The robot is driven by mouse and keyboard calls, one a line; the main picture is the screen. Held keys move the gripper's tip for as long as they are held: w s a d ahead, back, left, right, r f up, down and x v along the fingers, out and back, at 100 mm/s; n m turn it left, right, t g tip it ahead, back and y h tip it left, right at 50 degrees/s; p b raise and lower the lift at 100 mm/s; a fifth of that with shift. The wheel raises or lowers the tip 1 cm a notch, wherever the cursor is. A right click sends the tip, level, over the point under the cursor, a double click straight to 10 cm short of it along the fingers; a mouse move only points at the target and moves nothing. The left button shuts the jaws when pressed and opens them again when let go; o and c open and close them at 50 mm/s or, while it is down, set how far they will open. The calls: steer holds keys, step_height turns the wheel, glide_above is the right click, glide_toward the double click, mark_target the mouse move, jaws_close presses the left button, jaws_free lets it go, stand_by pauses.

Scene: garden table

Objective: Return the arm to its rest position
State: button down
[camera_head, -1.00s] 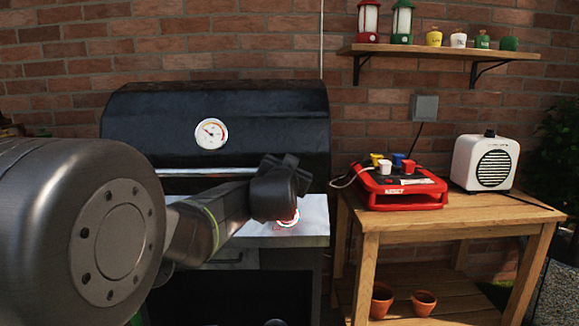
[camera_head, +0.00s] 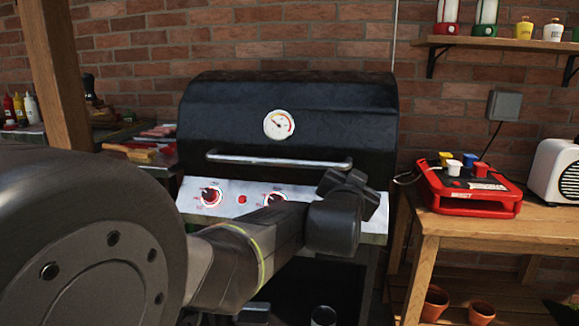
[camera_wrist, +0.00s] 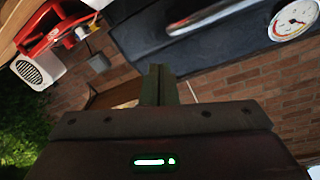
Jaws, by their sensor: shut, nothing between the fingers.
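My arm reaches from the lower left across the front of the grill in the head view, its dark wrist end in front of the grill's control panel. My gripper (camera_wrist: 158,75) shows in the wrist view with its fingers together and nothing between them. It points toward the brick wall and the grill in that tilted view. The fingertips cannot be made out in the head view. The black grill (camera_head: 290,120) stands behind the arm, its lid closed, with a round gauge and red-marked knobs on its panel. My wrist hides the right part of the panel.
A wooden table (camera_head: 490,222) at right holds a red device (camera_head: 467,190) with several coloured plugs and a white heater-like box (camera_head: 556,170). A wall shelf (camera_head: 500,42) holds lanterns and small pots. A wooden post (camera_head: 60,75) and a counter with bottles stand at left.

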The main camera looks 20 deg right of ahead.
mark_target(354, 160)
stand_by(0.3)
steer(key=shift+w+a+r+b+x, duration=0.2)
steer(key=shift+b+x, duration=0.2)
steer(key=shift+x, duration=1.15)
steer(key=shift+w+a+r+b+x, duration=0.1)
steer(key=shift+r+b+x, duration=0.2)
steer(key=shift+x, duration=1.25)
steer(key=shift+w+a+r+b+x, duration=0.15)
steer(key=shift+b+x, duration=0.3)
steer(key=shift+x, duration=1.05)
